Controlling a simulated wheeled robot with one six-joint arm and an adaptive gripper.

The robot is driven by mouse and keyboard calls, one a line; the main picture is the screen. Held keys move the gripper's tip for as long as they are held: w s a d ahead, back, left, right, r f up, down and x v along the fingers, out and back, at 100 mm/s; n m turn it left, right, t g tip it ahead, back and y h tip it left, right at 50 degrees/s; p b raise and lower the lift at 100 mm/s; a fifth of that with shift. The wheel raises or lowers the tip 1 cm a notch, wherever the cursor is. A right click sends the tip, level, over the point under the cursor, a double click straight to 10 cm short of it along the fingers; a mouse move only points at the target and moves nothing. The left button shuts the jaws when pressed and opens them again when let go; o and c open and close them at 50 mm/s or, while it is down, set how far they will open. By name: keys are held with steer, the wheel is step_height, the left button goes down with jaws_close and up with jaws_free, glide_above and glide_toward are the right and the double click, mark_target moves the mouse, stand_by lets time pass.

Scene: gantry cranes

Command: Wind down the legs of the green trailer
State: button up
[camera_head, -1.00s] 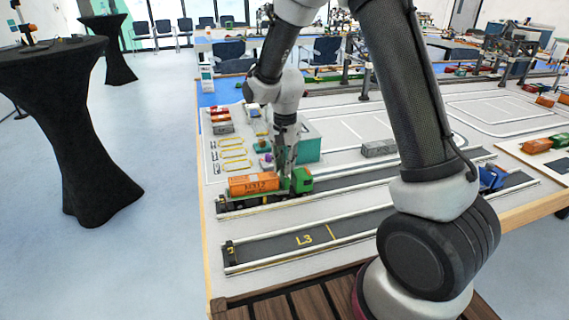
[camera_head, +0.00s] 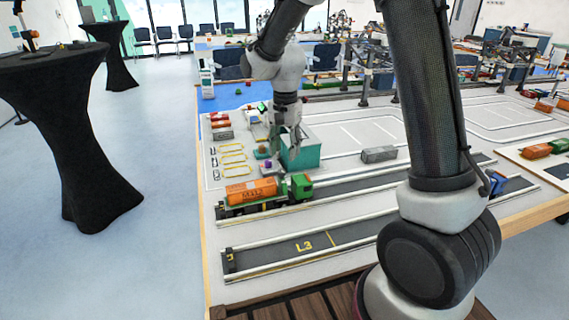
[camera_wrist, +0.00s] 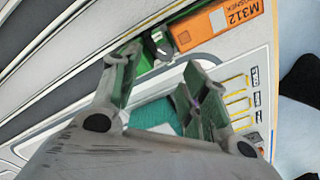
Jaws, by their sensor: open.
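The green trailer (camera_head: 224,210) stands on the dark lane nearest the teal box, low under an orange container (camera_head: 251,190) marked M312. The green truck cab (camera_head: 301,186) is at its right end. The container also shows at the top of the wrist view (camera_wrist: 222,28), with part of the green vehicle (camera_wrist: 146,58) beside it. The trailer's legs are too small or hidden to make out. My gripper (camera_head: 284,153) is open and empty, beyond the truck and in front of the teal box. Its spread fingers (camera_wrist: 160,62) fill the middle of the wrist view.
The teal box (camera_head: 304,150) stands behind the truck, with small coloured pieces at its left. A grey container (camera_head: 379,154) lies further right. A second lane (camera_head: 285,251), marked L3, is empty in front. A blue vehicle (camera_head: 497,182) is partly hidden by my arm.

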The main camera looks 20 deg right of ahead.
step_height(320, 180, up, 4)
steer(key=shift+r, duration=0.2)
